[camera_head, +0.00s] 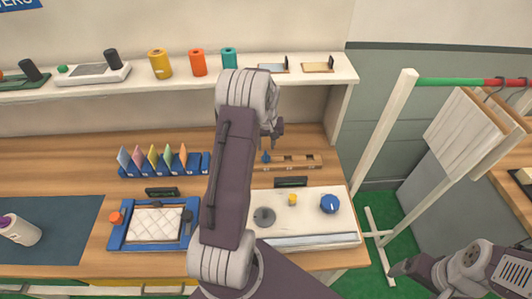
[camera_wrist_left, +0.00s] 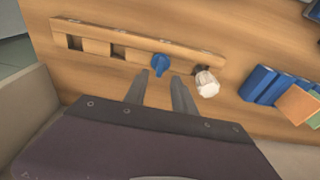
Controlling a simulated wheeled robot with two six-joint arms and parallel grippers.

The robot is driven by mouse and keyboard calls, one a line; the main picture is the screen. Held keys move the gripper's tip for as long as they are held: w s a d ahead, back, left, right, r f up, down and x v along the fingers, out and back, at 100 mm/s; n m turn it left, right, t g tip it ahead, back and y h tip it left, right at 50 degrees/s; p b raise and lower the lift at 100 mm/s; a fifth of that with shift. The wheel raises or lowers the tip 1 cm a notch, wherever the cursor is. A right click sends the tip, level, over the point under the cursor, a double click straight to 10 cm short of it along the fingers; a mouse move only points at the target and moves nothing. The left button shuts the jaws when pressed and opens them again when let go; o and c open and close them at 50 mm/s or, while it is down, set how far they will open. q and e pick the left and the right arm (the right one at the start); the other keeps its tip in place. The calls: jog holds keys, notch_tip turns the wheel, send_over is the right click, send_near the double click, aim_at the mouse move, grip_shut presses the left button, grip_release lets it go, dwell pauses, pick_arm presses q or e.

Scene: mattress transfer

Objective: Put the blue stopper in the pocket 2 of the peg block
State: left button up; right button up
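The peg block (camera_head: 300,164) is a long light-wood bar on the wooden bench, also in the left wrist view (camera_wrist_left: 92,43). Two dark square pockets show empty there. The blue stopper (camera_head: 266,157) stands at the block's left part in the head view; in the left wrist view the stopper (camera_wrist_left: 160,63) shows toward the block's right part, apparently seated in it. My left gripper (camera_head: 274,131) is above the block; its open fingers (camera_wrist_left: 161,90) point at the stopper with a gap between them, holding nothing. My right gripper (camera_head: 398,269) is at the lower right, apart from the bench; its fingers are unclear.
A white faceted piece (camera_wrist_left: 207,84) stands close to the right finger and the block's end. A blue rack (camera_head: 192,168) with colored cards is left of the block. A white panel (camera_head: 318,222) with a blue knob lies in front. A shelf (camera_head: 300,76) runs behind.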

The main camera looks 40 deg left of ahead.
pick_arm(q)
notch_tip(320, 180, up, 6)
jog(key=s+d+f+m+h, duration=0.1)
jog(key=s+d+m, duration=0.6)
jog(key=s+d, duration=1.1)
jog(key=d+f, duration=0.1)
jog(key=d, duration=0.2)
jog(key=shift+d+m, duration=0.25)
jog(key=shift+m, duration=0.15)
